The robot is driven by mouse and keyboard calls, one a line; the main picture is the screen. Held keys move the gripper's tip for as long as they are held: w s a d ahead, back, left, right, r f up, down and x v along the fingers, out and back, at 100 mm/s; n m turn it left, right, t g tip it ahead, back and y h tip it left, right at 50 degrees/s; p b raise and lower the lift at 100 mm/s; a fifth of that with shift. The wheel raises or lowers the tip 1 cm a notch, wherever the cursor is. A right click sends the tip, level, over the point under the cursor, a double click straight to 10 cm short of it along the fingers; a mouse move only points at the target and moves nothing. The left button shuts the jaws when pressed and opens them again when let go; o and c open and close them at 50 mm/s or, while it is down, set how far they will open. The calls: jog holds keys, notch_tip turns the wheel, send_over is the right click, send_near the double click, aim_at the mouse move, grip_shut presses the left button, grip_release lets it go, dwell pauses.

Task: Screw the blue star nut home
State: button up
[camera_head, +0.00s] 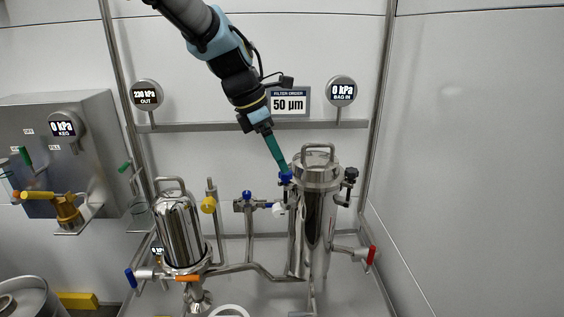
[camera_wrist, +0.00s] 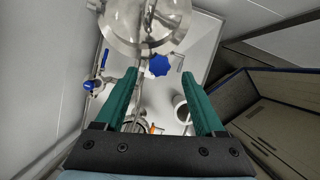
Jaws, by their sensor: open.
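The blue star nut (camera_wrist: 158,66) shows in the wrist view between my fingertips, at the edge of the steel lid. In the head view the blue nut (camera_head: 286,178) sits at the left side of the lid of the tall steel filter housing (camera_head: 312,225). My gripper (camera_head: 284,170) is open, with green fingers pointing down at the nut. In the wrist view my gripper (camera_wrist: 158,73) has a finger on each side of the nut, with gaps. I cannot tell whether the fingertips are at the nut's height or just above it.
The lid has a loop handle (camera_head: 318,148), and a black knob (camera_head: 351,173) is at its right. A blue-handled valve (camera_head: 247,200) and a shorter steel housing (camera_head: 180,230) stand left. A rail (camera_head: 200,127) crosses the wall behind. Free room lies right, before the bare wall.

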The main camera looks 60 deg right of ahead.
aim_at(285, 177)
jog(key=shift+x, duration=1.65)
grip_shut()
